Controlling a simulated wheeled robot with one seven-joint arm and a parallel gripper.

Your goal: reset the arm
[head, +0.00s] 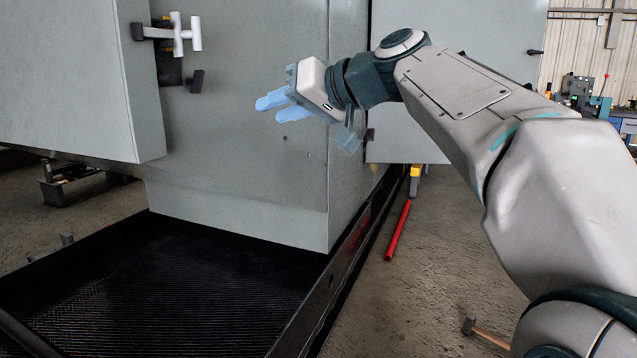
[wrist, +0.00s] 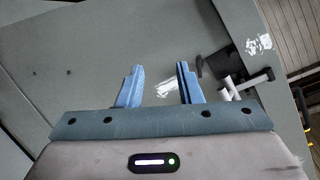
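My gripper (head: 272,104) is held out in front of the grey enclosure (head: 240,190), to the right of a white handle on its left part. Its two blue fingers point left in the head view. In the wrist view my gripper (wrist: 157,90) has its fingers apart with a clear gap and nothing between them. Grey enclosure wall shows behind the fingers. The white T-shaped handle (head: 178,35) is on a dark mount in the head view. It also shows right of the fingers in the wrist view (wrist: 240,85).
A black mesh platform (head: 180,290) with a raised dark edge lies below the enclosure. A red bar (head: 398,230) and a hammer (head: 485,333) lie on the concrete floor at right. A grey panel (head: 455,30) stands behind my arm. Workshop equipment (head: 590,95) is at the far right.

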